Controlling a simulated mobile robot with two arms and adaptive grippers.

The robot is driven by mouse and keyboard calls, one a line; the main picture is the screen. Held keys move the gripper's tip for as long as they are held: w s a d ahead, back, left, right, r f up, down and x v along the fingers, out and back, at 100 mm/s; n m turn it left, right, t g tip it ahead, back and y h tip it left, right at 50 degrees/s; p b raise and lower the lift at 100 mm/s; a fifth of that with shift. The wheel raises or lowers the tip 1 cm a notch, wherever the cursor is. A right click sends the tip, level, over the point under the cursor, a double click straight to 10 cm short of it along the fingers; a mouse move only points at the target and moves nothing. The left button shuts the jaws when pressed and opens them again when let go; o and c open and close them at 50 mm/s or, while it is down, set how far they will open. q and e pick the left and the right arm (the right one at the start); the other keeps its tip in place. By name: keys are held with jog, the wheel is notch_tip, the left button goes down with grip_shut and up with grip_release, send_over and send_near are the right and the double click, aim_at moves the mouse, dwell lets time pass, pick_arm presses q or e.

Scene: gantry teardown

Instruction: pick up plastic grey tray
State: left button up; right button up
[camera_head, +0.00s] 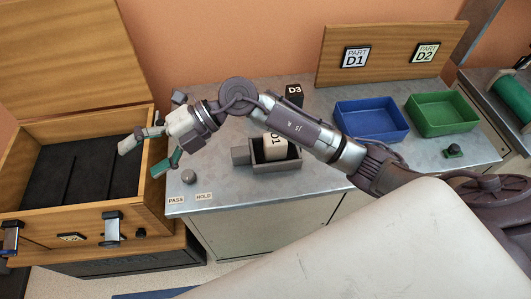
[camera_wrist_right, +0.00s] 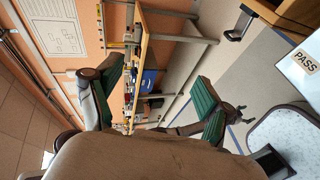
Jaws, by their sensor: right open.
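The grey tray (camera_head: 278,168) is a small dark tray on the metal worktop (camera_head: 220,190), below the middle of my right arm in the head view. A pale part marked D1 (camera_head: 280,150) sits in it, and a grey block (camera_head: 241,155) is at its left end. My arm passes close above the tray in the picture. My right gripper (camera_head: 144,157) is left of the tray, near the right wall of the wooden case. Its green-padded fingers are spread and empty, also in the right wrist view (camera_wrist_right: 152,102), which does not show the tray. My left gripper is out of view.
The open wooden case (camera_head: 150,185) with a dark foam bed stands left of the worktop. A blue bin (camera_head: 371,136) and a green bin (camera_head: 442,128) stand at the right. A black block marked D3 (camera_head: 294,92) is behind my arm. A round grey knob (camera_head: 189,177) is near the front edge.

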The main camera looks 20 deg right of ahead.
jog(key=w+d+f+h, duration=0.4)
jog(key=d+f+h, duration=0.3)
jog(key=d+h, duration=0.15)
jog(key=m+h, duration=0.2)
jog(key=h, duration=0.4)
send_near(242, 150)
jog(key=shift+t, duration=0.4)
jog(key=f, duration=0.1)
jog(key=f+p, duration=0.1)
jog(key=f, duration=0.2)
jog(key=shift+s+f, duration=0.3)
jog(key=shift+s, duration=0.1)
notch_tip(242, 150, down, 4)
jog(key=shift+f+p, duration=0.25)
jog(key=shift+p, duration=0.85)
jog(key=shift+f, duration=0.55)
jog(key=shift+w, duration=0.1)
jog(key=c, duration=1.1)
